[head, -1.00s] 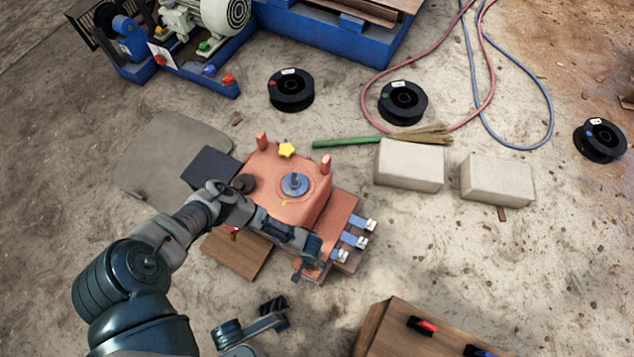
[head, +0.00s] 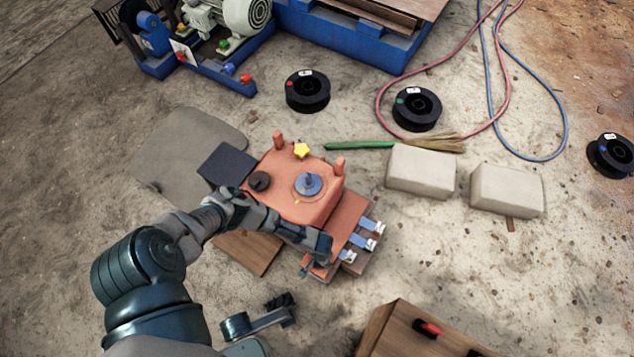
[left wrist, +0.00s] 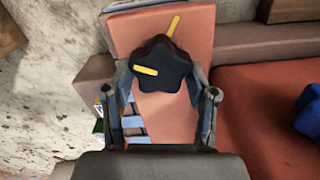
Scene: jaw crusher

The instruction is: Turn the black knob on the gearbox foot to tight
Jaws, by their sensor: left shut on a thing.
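The black star-shaped knob (left wrist: 165,58) shows in the left wrist view on the orange gearbox foot (left wrist: 150,24). A yellow bar on the knob points left, while a yellow mark (left wrist: 173,25) on the foot lies above and right of the knob, so the two are not lined up. My left gripper (left wrist: 163,92) has a finger on either side of the knob and is shut on it. In the head view my left gripper (head: 314,260) is at the near end of the orange gearbox (head: 318,203) and hides the knob.
Blue clamps (head: 363,241) stand along the gearbox's right side. Pale blocks (head: 421,170) lie to the right. A wooden box (head: 410,328) is at the bottom.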

